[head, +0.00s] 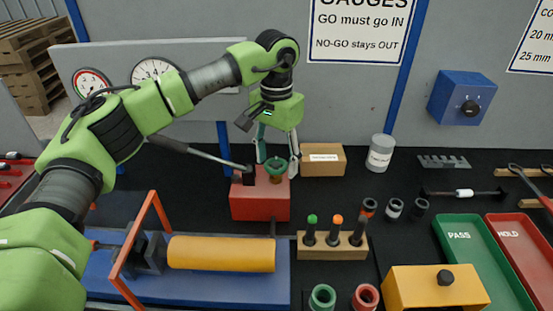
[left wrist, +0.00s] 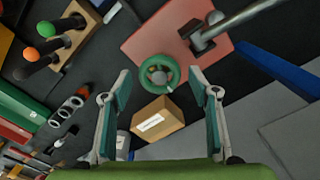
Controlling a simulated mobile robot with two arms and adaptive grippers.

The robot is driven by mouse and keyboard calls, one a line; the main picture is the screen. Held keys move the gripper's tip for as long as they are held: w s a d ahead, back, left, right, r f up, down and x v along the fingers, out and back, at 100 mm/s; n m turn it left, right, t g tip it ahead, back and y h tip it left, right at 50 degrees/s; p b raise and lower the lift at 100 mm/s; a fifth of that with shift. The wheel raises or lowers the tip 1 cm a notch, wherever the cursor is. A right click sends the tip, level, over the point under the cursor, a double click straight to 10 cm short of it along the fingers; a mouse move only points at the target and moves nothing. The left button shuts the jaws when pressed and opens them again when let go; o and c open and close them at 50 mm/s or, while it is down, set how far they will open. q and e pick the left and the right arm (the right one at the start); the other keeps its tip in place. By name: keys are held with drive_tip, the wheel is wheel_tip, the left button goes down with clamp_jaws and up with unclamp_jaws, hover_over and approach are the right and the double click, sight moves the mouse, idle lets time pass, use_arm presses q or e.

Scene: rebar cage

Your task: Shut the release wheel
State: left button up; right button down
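The release wheel is a small green ring-shaped handwheel (head: 275,172) on the red pump block (head: 260,205), beside the base of a grey lever. In the left wrist view the green wheel (left wrist: 146,72) lies ahead, framed between the fingertips. My left gripper (head: 278,162) points down at the wheel from above, with its fingers spread. The left wrist view shows the gripper (left wrist: 160,80) open and empty, with a gap to the wheel on both sides. Whether the fingertips are down at the rim's height is hard to tell. My right gripper is not in view.
A grey lever (head: 205,153) slants up left from the red block. A cardboard box (head: 323,160) stands close to the right of the gripper. A yellow cylinder (head: 222,253) on a blue base and a wooden plug rack (head: 333,246) are in front.

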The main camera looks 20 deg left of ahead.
sight(276, 164)
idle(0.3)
use_arm(q)
wheel_tip(276, 164, up, 12)
idle(0.5)
drive_tip(key=shift+f, duration=0.1)
